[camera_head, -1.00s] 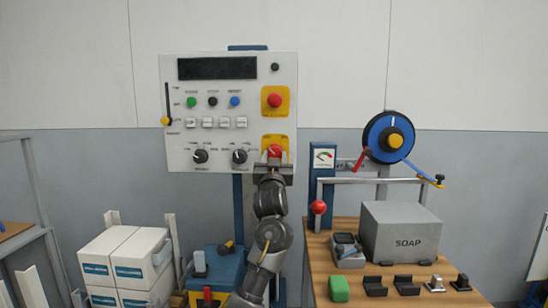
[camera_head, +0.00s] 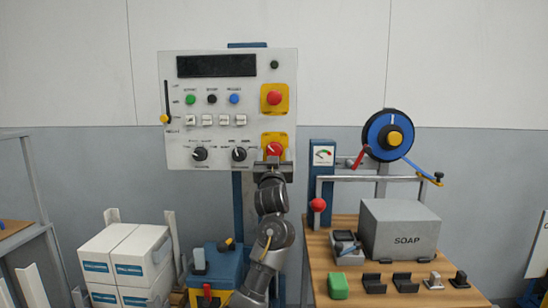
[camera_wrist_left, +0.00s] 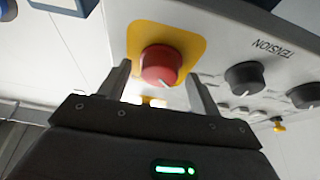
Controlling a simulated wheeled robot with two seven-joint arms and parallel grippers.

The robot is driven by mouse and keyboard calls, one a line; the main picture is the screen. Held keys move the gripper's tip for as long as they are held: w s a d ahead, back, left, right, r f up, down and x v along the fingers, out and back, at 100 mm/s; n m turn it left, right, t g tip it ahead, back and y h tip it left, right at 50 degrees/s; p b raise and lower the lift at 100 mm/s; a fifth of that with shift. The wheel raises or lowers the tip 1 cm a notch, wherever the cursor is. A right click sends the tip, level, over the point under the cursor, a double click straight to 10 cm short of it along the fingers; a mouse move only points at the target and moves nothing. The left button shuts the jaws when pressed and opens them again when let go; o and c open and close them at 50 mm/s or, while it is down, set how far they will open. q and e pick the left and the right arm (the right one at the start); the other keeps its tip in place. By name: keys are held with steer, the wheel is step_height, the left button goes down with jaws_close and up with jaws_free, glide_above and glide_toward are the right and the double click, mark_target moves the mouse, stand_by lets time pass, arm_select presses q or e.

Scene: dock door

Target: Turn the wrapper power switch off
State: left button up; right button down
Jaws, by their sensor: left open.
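The wrapper panel (camera_head: 215,130) stands upright against the wall. A red rotary knob (camera_head: 274,149) with a white pointer line sits on a yellow plate at its lower right; I take it as the power switch. It also shows in the left wrist view (camera_wrist_left: 159,66), its pointer line slanted. My left gripper (camera_head: 273,161) is just below and in front of the knob, partly hiding its plate. In the left wrist view the gripper (camera_wrist_left: 159,78) is open, with one finger on each side of the knob and visible gaps. My right gripper is not seen.
Two black dials (camera_head: 239,155) are left of the knob, close by. A red stop button (camera_head: 274,98) on a yellow plate is above. A wooden table (camera_head: 318,244) with a soap box (camera_head: 401,230) stands right; white boxes (camera_head: 126,256) stand left.

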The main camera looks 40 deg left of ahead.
arm_select(q)
steer(key=v, duration=1)
steer(key=shift+s+d+f+b, duration=0.2)
steer(key=shift+s+f+b, duration=0.05)
steer(key=shift+s+b, duration=0.1)
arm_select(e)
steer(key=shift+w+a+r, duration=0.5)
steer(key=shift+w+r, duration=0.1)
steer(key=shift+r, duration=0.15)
